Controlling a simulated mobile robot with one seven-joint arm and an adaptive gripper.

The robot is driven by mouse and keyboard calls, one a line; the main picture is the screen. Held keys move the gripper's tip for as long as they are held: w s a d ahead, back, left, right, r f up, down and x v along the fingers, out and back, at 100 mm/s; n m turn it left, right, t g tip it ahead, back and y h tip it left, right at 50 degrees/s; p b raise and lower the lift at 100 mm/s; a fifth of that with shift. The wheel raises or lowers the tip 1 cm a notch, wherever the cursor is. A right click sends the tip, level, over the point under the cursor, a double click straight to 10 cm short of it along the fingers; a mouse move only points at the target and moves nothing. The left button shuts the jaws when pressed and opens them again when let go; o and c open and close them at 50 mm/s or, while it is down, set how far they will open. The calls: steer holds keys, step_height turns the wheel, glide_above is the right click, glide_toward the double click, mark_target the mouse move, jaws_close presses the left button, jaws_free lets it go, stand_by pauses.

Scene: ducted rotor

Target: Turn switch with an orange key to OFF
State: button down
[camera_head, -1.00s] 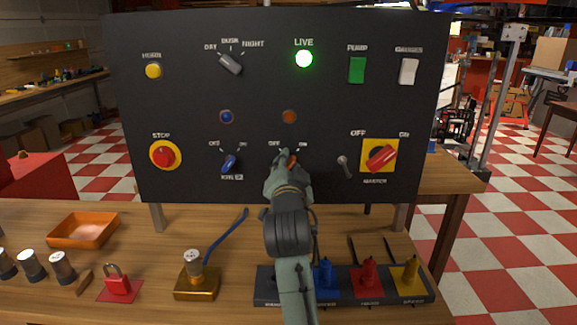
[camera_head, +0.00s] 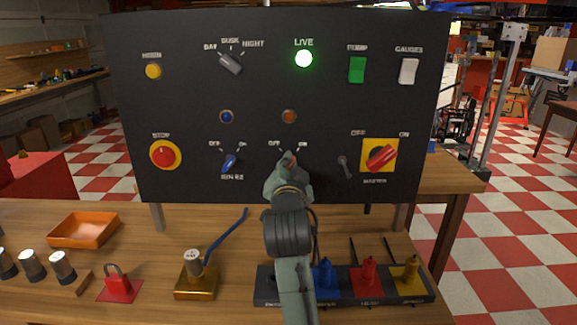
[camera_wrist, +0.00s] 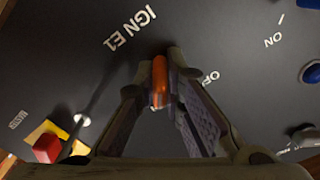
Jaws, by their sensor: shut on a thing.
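The orange key (camera_wrist: 160,82) sits between my fingertips in the wrist view, against the dark panel. My gripper (camera_wrist: 162,78) is shut on it. In the head view my gripper (camera_head: 287,160) is at the panel's lower middle and covers most of the orange key switch; a small orange part of the key (camera_head: 294,158) shows. The OFF label (camera_head: 274,144) is above left of it and the ON label (camera_head: 303,145) above right. In the wrist view an OFF label (camera_wrist: 210,77) is right of the key. I cannot tell which mark the key points to.
The blue key switch (camera_head: 229,162) is left of my gripper. A metal toggle lever (camera_head: 344,165) and the red master switch (camera_head: 381,156) on yellow are to the right. The green LIVE lamp (camera_head: 304,58) is lit. A padlock, trays and pegs lie on the table below.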

steer(key=n, duration=0.3)
steer(key=shift+n, duration=0.4)
steer(key=n, duration=0.3)
steer(key=shift+n, duration=0.3)
steer(key=n, duration=0.3)
steer(key=shift+d+n, duration=0.1)
steer(key=shift+n, duration=2.2)
steer(key=c, duration=1.7)
jaws_free()
